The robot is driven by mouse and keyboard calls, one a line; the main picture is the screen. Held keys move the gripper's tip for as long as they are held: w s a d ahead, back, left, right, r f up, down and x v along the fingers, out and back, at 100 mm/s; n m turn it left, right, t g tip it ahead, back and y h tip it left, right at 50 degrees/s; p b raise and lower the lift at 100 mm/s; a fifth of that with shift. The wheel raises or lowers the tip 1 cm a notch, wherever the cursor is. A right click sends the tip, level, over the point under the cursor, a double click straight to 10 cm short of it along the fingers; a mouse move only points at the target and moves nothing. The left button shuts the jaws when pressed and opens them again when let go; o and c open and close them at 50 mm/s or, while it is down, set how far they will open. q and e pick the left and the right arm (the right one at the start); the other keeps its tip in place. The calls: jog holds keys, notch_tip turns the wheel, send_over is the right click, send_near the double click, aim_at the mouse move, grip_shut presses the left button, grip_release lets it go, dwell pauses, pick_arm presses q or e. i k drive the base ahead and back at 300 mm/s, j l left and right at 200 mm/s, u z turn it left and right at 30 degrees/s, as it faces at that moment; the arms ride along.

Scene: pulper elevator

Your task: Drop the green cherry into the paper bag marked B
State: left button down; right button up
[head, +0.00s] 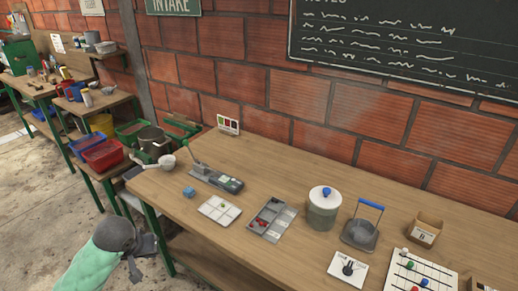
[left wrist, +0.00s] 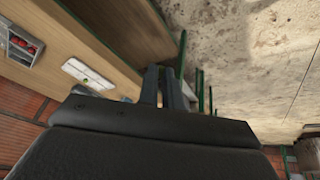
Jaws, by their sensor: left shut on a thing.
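My left gripper (head: 143,258) is low at the left, over the floor in front of the bench's left end. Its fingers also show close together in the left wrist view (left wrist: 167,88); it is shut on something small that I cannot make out. A small green thing, which looks like a green cherry (head: 222,206), shows in the white sectioned tray (head: 210,213). A small brown paper bag marked B (head: 425,231) stands at the right of the bench, well away from my left gripper. My right gripper is not in view.
On the wooden bench (head: 310,244) stand a grey sectioned tray (head: 285,220) with red cherries, a lidded jar (head: 322,212), a blue-handled device (head: 361,234), a dial plate (head: 348,268) and a bead board (head: 425,275). A blue cube (head: 189,191) lies near the left end.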

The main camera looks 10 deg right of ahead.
aim_at(428, 247)
jog(key=k+z, duration=0.6)
jog(key=i+z, duration=0.1)
jog(key=z, duration=1.3)
